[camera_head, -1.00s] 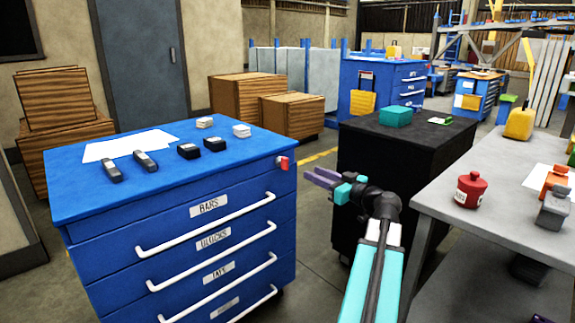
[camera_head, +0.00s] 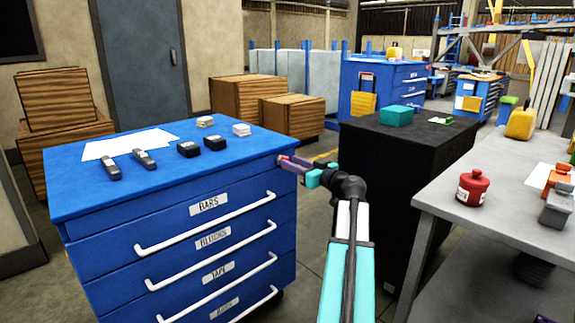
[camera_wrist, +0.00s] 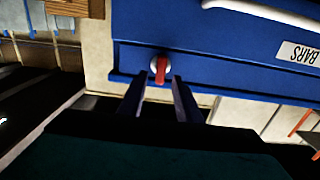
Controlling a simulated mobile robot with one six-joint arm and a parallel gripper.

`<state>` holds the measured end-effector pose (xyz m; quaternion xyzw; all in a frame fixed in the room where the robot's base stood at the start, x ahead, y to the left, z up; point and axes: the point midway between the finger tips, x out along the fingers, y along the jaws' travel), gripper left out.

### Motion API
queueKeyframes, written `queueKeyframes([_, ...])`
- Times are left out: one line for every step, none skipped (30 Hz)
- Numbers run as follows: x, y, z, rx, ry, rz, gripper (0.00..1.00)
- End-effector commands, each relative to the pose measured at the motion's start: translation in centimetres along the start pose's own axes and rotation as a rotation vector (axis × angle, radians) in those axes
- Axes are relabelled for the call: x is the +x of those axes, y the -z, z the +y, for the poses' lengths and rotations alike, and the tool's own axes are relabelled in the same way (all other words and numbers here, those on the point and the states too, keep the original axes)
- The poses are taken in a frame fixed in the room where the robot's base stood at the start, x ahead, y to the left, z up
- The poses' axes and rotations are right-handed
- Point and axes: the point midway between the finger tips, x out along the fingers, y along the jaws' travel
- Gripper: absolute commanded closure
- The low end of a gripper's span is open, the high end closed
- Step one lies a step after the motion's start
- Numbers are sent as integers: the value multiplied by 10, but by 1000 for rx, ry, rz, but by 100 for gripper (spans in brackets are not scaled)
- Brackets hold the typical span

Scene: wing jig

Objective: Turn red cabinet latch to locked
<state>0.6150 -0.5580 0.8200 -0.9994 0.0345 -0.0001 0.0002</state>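The blue cabinet (camera_head: 110,230) stands at the left with labelled drawers and white handles. Its red latch (camera_wrist: 161,69) sits on a round pale base on the blue front, near the top corner beside the BARS drawer. In the wrist view the red lever lies about along the direction of my fingers, its end between the two fingertips. My gripper (camera_wrist: 162,82) is open around the latch; I cannot tell if either finger touches it. In the head view my gripper (camera_head: 290,165) is at the cabinet's top right corner and mostly hides the latch.
Two dark bars, several small blocks and a white sheet (camera_head: 130,144) lie on the cabinet top. A black cabinet (camera_head: 400,180) with a teal box stands close to the right of my arm. A grey bench (camera_head: 490,215) with a red pot (camera_head: 473,187) is further right.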

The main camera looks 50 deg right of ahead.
Motion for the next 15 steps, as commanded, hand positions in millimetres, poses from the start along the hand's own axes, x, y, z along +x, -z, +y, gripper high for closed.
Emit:
queueKeyframes([7, 0, 1, 0, 1, 0, 69])
queueKeyframes([10, 0, 1, 0, 1, 0, 69])
queueKeyframes([14, 0, 1, -1, 0, 0, 69])
queueKeyframes([16, 0, 1, -1, 0, 0, 69])
queueKeyframes([18, 0, 1, -1, 0, 0, 69])
queueKeyframes([20, 0, 1, -1, 0, -1, 69])
queueKeyframes([21, 0, 1, -1, 0, -1, 69])
queueKeyframes([22, 0, 1, -1, -1, -1, 69])
queueKeyframes([23, 0, 1, -1, -1, -1, 69])
queueKeyframes([24, 0, 1, -1, -1, -1, 69])
queueKeyframes([24, 0, 1, -1, -1, 0, 69])
queueKeyframes([24, 0, 0, -1, -1, 0, 69])
queueKeyframes([24, 0, 1, -1, -1, 0, 69])
queueKeyframes([24, 0, 0, -1, -1, 0, 69])
queueKeyframes([24, 0, 1, -1, -2, 0, 69])
